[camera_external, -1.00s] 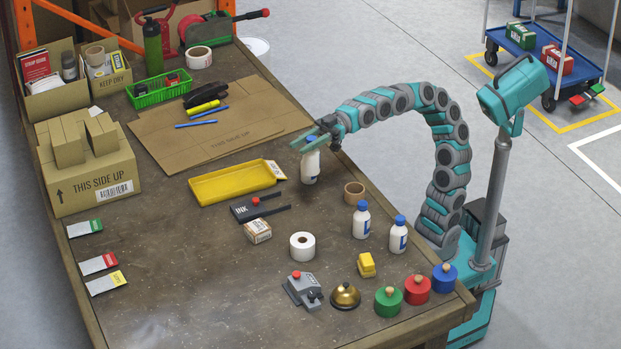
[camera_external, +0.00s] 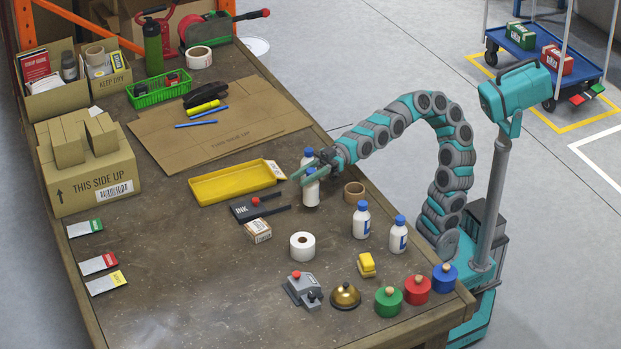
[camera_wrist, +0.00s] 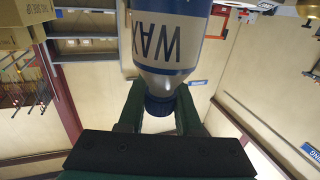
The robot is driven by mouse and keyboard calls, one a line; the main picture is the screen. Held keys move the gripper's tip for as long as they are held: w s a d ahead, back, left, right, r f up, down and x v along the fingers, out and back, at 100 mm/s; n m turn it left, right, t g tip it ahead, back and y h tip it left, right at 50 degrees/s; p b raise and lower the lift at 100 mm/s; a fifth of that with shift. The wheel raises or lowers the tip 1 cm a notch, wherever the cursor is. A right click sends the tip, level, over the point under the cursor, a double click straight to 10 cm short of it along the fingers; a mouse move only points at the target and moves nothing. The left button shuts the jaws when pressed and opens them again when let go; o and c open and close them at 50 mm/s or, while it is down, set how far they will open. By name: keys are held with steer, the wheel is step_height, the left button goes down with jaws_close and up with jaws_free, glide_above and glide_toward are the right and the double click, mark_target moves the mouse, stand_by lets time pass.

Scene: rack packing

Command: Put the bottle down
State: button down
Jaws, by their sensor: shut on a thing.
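My gripper (camera_external: 312,173) is shut on the cap end of a white bottle (camera_external: 311,194), above the worktable between the yellow tray and the cardboard tape roll. The bottle hangs upright below the fingers, its base at or just above the tabletop; I cannot tell whether it touches. In the wrist view the bottle (camera_wrist: 172,45) has a label reading WAX, and its dark blue cap (camera_wrist: 160,104) is between the fingers. Another blue-capped bottle (camera_external: 308,156) shows just behind my gripper, partly hidden. Two similar bottles stand on the table to the right (camera_external: 361,222) (camera_external: 398,236).
A bell (camera_external: 345,295) and coloured round pots stand at the front right.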

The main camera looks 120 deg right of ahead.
steer(key=shift+f, duration=1.75)
steer(key=shift+f, duration=0.1)
steer(key=shift+f+b, duration=0.15)
steer(key=shift+b, duration=0.2)
steer(key=c, duration=0.6)
jaws_free()
steer(key=b+v, duration=0.2)
steer(key=v, duration=1)
steer(key=shift+r, duration=0.3)
